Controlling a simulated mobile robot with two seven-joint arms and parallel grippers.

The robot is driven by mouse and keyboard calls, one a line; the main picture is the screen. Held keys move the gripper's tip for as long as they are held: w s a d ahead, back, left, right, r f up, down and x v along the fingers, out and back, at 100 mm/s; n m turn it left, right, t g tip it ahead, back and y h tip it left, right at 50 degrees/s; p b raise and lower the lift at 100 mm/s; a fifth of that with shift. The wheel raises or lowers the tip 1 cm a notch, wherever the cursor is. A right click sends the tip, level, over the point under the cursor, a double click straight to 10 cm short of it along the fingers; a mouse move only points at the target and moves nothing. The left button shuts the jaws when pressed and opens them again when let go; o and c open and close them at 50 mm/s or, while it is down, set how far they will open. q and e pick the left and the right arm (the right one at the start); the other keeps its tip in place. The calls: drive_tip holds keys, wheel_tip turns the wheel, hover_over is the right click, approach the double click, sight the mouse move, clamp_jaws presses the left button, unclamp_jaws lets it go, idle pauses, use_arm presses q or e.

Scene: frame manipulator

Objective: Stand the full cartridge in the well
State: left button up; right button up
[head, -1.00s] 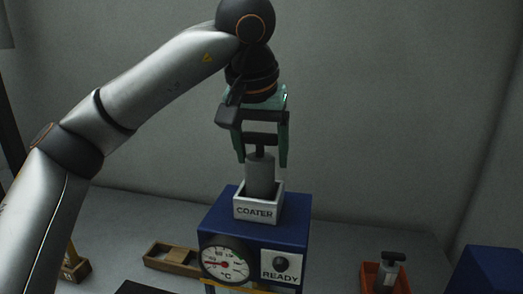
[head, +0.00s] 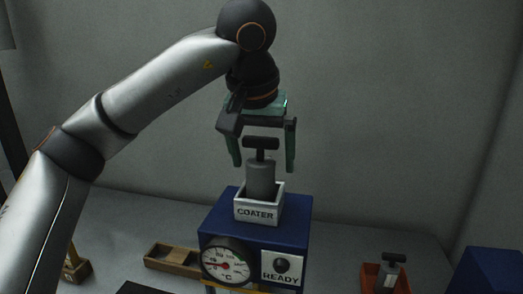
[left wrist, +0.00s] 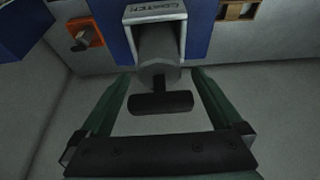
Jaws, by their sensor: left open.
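In the left wrist view the handle (left wrist: 161,103) lies between the open fingers, with the cartridge (left wrist: 158,72) at the well's mouth. A second cartridge with a black handle (head: 391,273) stands in an orange holder (head: 371,277) at the right. My right gripper is out of view.
The machine front has a temperature dial (head: 226,262) and a READY lamp panel (head: 282,266). A wooden tray (head: 172,257) lies left of it, and a blue box (head: 490,272) stands far right. The table between machine and orange holder is clear.

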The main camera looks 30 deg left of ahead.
use_arm(q)
drive_tip(key=p+v, duration=0.2)
drive_tip(key=v, duration=1)
drive_tip(key=shift+s+r, duration=0.15)
drive_tip(key=shift+r, duration=0.1)
